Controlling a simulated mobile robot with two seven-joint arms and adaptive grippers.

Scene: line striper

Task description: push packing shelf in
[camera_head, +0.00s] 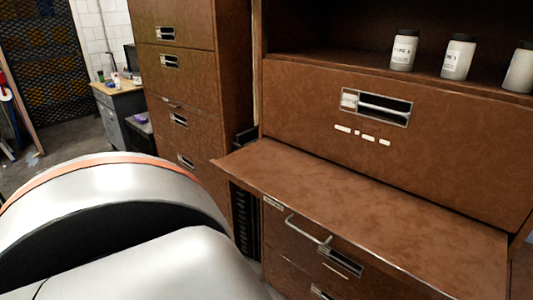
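The packing shelf (375,225) is a flat brown board that sticks out from the front of a brown cabinet (450,140). It lies level, below a wide drawer front with a metal handle (376,106) and above lower drawers with a curved metal handle (306,229). Its top is bare. A large white rounded part of my own body (110,190) with an orange stripe fills the lower left. Neither of my grippers shows in this view.
White jars (457,57) stand in the open compartment above the drawer front. A second brown drawer cabinet (178,75) stands to the left. A desk (120,98) with small items is farther back, near a dark mesh panel (45,65). Some floor is clear there.

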